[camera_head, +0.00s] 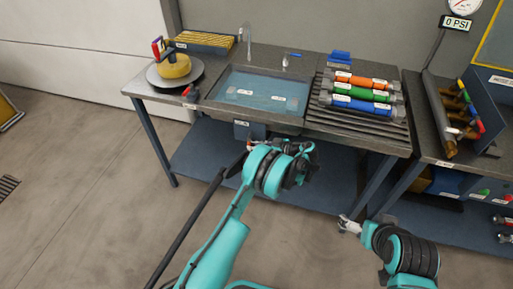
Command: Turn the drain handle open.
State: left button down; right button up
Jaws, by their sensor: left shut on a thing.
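The sink basin (225,107) is set in the grey bench and holds clear bluish liquid. Below its front is a small orange-brown part (250,142), which looks like the drain handle; most of it is hidden by my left wrist. My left gripper (249,146) is at this part, under the sink's front edge, and is shut on it. The handle's angle cannot be made out. My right gripper (345,224) is low in front of the bench, apart from everything; its jaws are too small to read.
Orange, green and blue cylinders (360,93) lie on a ribbed rack at right. A gauge reading 0 PSI (457,23) hangs at top right.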

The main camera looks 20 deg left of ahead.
dwell(0.3)
pick_arm(q)
jog(key=c, duration=1.8)
grip_release()
jog(key=v, duration=1.2)
